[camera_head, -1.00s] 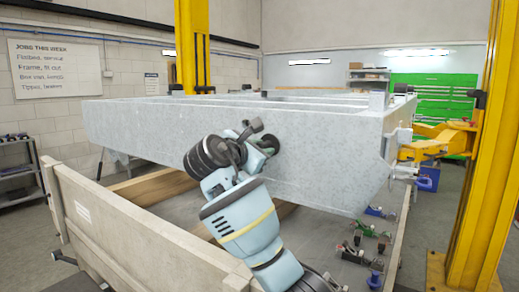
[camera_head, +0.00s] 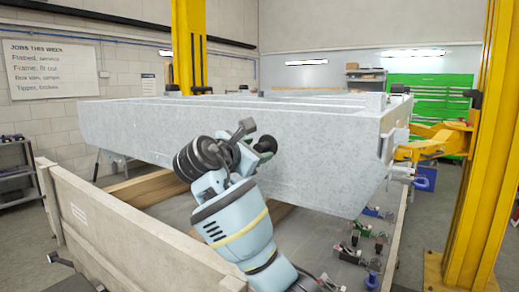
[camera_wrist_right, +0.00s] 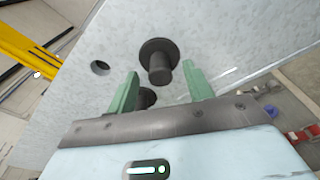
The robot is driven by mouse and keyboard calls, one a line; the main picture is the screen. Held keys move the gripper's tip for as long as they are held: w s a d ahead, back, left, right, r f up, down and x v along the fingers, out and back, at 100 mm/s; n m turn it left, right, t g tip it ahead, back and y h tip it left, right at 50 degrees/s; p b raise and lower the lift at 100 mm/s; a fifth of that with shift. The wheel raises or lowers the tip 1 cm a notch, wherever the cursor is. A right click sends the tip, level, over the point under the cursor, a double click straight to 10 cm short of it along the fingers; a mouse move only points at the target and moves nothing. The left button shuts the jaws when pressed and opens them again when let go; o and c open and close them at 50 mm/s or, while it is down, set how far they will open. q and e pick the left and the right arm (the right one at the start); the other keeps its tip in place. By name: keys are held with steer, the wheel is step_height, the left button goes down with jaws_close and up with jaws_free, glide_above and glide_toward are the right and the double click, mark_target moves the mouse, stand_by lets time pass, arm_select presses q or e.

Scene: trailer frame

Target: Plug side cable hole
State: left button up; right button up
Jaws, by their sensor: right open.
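The pale grey trailer frame (camera_head: 320,150) spans the middle of the head view. A black plug with a round flange and a stubby stem (camera_wrist_right: 159,52) is at its side face; it also shows in the head view (camera_head: 266,145). I cannot tell how deep it sits. A bare round hole (camera_wrist_right: 100,68) is left of it in the wrist view. My right gripper (camera_wrist_right: 160,68) is open, its green fingers on either side of the stem and apart from it. Another dark round piece (camera_wrist_right: 146,97) shows between the fingers, partly hidden. My left gripper is out of view.
A low pale wooden wall (camera_head: 130,225) runs along the front left. Yellow lift posts (camera_head: 478,170) stand at right and at the back. Small parts, including a blue one (camera_head: 372,279), lie at the lower right.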

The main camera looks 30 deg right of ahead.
steer(key=shift+v, duration=2.7)
